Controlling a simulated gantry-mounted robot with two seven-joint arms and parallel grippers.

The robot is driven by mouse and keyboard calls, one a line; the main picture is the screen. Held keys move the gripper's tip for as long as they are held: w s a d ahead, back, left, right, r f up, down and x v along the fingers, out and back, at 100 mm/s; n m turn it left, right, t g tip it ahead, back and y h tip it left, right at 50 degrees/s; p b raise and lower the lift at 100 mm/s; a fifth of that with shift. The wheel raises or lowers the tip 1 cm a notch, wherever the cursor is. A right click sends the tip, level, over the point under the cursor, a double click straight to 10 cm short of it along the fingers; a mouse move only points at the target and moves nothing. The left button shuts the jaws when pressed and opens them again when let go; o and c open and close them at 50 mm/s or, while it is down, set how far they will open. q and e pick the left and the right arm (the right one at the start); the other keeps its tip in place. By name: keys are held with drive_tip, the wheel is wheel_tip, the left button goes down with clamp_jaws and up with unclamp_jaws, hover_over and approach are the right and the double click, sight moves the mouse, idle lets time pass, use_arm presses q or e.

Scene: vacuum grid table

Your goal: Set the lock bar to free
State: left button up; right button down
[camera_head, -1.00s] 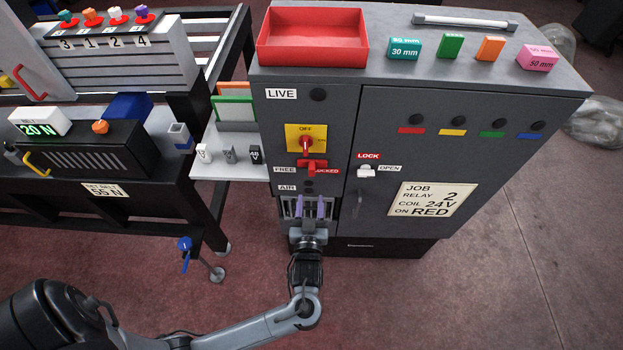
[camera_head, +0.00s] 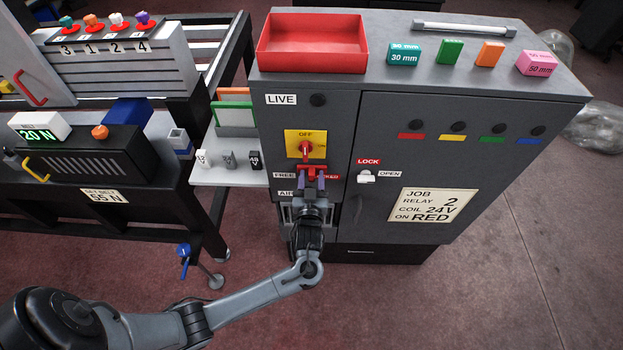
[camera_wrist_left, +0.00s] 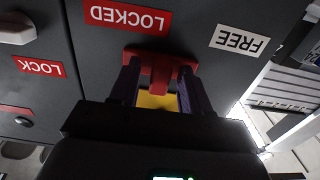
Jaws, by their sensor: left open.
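The red lock bar (camera_head: 311,171) sits on the cabinet's left door, below the yellow switch plate with its red handle (camera_head: 305,149). The FREE label (camera_head: 284,176) is on its left and the partly covered LOCKED label (camera_head: 333,177) on its right. My left gripper (camera_head: 311,184) is open in front of the bar. In the left wrist view the red bar (camera_wrist_left: 160,66) lies between the two purple fingers of the left gripper (camera_wrist_left: 160,90), close to the LOCKED label (camera_wrist_left: 128,17); the FREE label (camera_wrist_left: 240,39) is farther off. Contact cannot be told. My right gripper is not in view.
The grey cabinet (camera_head: 470,140) carries a red tray (camera_head: 312,45) and several coloured blocks on top. A white LOCK latch (camera_head: 366,176) is right of the bar. A small shelf (camera_head: 228,176) with small blocks juts out at left. Floor in front is clear.

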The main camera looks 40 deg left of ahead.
use_arm(q)
drive_tip(key=shift+c, duration=0.2)
clamp_jaws()
drive_tip(key=shift+s+a+r, duration=0.1)
drive_tip(key=shift+a, duration=0.05)
drive_tip(key=s+a+p, duration=0.1)
drive_tip(key=a, duration=0.1)
drive_tip(key=s+a+p, duration=0.1)
drive_tip(key=s+a, duration=0.1)
drive_tip(key=shift+s+a+p, duration=0.1)
drive_tip(key=shift+s+p, duration=0.05)
drive_tip(key=shift+p, duration=0.2)
drive_tip(key=shift+o, duration=0.2)
unclamp_jaws()
